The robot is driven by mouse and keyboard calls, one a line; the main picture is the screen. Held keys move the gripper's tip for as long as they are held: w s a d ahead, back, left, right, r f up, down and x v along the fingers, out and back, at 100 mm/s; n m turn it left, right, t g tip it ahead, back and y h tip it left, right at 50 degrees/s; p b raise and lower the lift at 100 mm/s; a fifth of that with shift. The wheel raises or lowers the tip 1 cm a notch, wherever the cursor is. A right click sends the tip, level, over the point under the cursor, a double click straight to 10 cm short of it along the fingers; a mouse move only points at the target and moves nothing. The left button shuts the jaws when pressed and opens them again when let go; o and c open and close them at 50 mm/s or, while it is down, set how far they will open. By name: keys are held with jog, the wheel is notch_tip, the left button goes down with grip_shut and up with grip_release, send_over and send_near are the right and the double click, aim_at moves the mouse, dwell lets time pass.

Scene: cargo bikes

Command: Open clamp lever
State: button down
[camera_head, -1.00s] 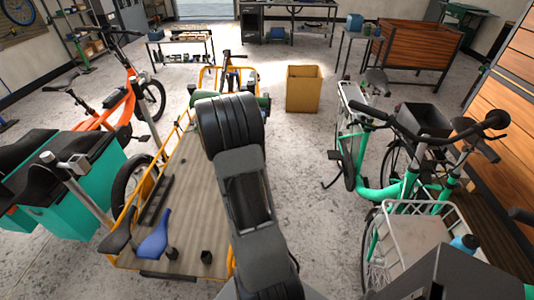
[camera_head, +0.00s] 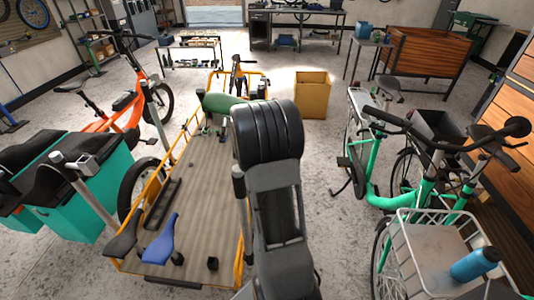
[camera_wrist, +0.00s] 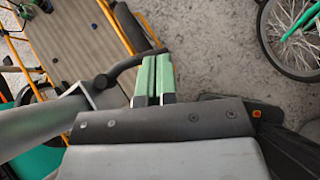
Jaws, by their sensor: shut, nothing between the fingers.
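In the wrist view, my gripper (camera_wrist: 153,80) has two green fingers lying side by side, shut and empty. A dark curved lever (camera_wrist: 130,66) with a round knob-like end lies just ahead and to the left of the fingertips. The lever's near end is beside a grey metal clamp body (camera_wrist: 82,96) on a grey tube (camera_wrist: 35,122) that runs in from the left. I cannot tell whether the fingertips touch the lever. In the head view, my arm hides the gripper, and I cannot make out the lever there.
A yellow-framed cargo bike deck (camera_head: 205,200) fills the middle left, with a blue saddle (camera_head: 161,240) on it. A stand post (camera_head: 92,195) is left of it, by teal boxes (camera_head: 75,210). A green bike (camera_head: 370,185) stands right.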

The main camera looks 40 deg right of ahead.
jog(key=shift+w+a, duration=0.1)
dwell(0.3)
jog(key=a+f+v, duration=0.2)
jog(key=v, duration=1.1)
jog(key=shift+s+a+p, duration=0.2)
jog(key=shift+s+p, duration=0.1)
jog(key=shift+s, duration=0.15)
